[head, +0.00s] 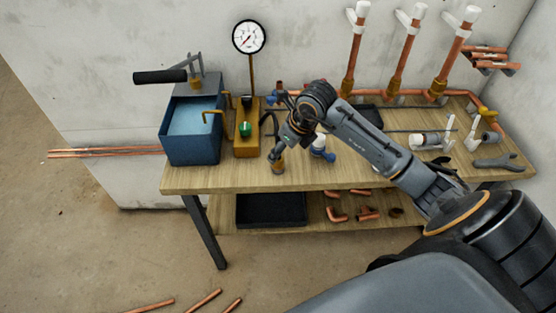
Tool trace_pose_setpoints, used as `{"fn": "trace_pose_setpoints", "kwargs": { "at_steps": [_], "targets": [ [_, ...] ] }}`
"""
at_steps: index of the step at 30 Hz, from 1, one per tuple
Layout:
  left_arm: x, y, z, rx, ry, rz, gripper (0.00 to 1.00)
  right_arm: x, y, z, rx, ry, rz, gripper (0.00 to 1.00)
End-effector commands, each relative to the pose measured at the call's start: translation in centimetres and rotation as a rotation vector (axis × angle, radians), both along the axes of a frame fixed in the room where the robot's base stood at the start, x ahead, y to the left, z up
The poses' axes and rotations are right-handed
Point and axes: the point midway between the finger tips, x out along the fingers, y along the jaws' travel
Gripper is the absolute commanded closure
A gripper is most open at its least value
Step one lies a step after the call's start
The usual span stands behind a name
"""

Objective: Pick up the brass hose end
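The brass hose end (278,167) shows in the head view as a small brass-coloured piece near the front edge of the wooden bench, left of the middle. My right gripper (277,150) reaches in from the right and is directly above it, with the fingertips at or very close to its top. The fingers are small and partly hidden by the wrist, so I cannot tell whether they grip it. My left gripper is not in view.
A blue water tank (190,150) with a black-handled pump and a brass block (246,147) with a green knob stand to the left. A blue-and-white fitting (322,149) is close on the right. Copper risers (353,50) and a gauge (249,37) stand behind.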

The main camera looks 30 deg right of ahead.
Motion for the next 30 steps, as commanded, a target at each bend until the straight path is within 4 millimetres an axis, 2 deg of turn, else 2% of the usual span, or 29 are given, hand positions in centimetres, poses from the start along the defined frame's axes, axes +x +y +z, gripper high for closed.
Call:
{"fn": "trace_pose_setpoints", "kwargs": {
  "at_steps": [5, 12, 21, 23, 28, 30],
  "targets": [
    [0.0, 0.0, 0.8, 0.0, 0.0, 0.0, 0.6, 0.3, 0.3, -1.4, 0.004, 0.004, 0.0, 0.38],
    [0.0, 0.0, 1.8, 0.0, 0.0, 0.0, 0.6, 1.4, 0.7, -4.6, 0.003, 0.001, -0.001, 0.38],
    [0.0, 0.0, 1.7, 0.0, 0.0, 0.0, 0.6, 1.6, 0.7, -5.2, -0.001, -0.001, 0.001, 0.38],
    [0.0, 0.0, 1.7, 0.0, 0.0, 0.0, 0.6, 1.6, 0.7, -5.2, 0.0, -0.001, 0.001, 0.48],
    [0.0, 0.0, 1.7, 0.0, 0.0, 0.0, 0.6, 1.6, 0.7, -5.2, 0.0, -0.001, 0.001, 0.83],
    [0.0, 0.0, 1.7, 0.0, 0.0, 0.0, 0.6, 1.6, 0.7, -5.2, 0.0, -0.001, 0.0, 0.84]
  ]
}}
